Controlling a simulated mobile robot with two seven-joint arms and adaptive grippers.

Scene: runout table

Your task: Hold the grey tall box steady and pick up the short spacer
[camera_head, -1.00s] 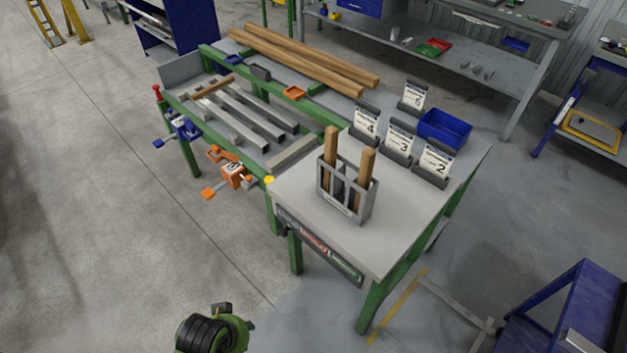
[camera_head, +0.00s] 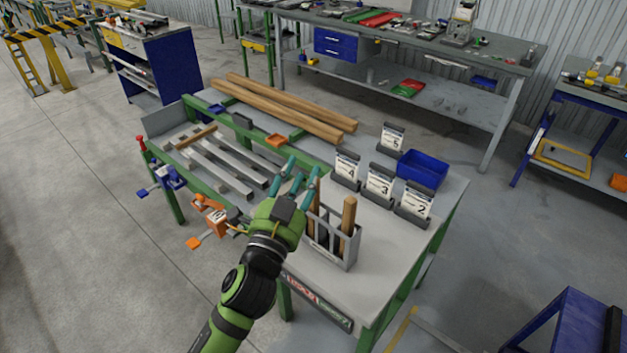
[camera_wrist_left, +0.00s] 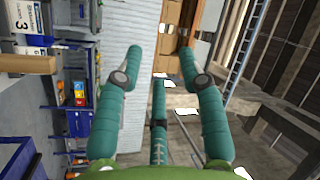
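The grey tall box (camera_head: 352,251) stands upright at the front of the grey tabletop, partly hidden by my left gripper. Two wooden pieces stick up out of it, a left one (camera_head: 318,212) and a right one (camera_head: 348,216). Lower dark shapes show inside it; I cannot tell which piece is the short spacer. My left gripper (camera_head: 296,174) is just left of the box, above the table, with its teal fingers pointing up and away. The left wrist view shows its fingers (camera_wrist_left: 168,75) spread and empty, and a wooden piece (camera_wrist_left: 25,63) at the left edge. My right gripper is not in view.
Numbered card holders (camera_head: 381,185) and a blue bin (camera_head: 422,170) stand behind the box. Grey bars (camera_head: 221,164) and wooden beams (camera_head: 285,109) lie on the green-framed table to the left. An orange clamp (camera_head: 211,214) sits at its front edge. The tabletop's front right is clear.

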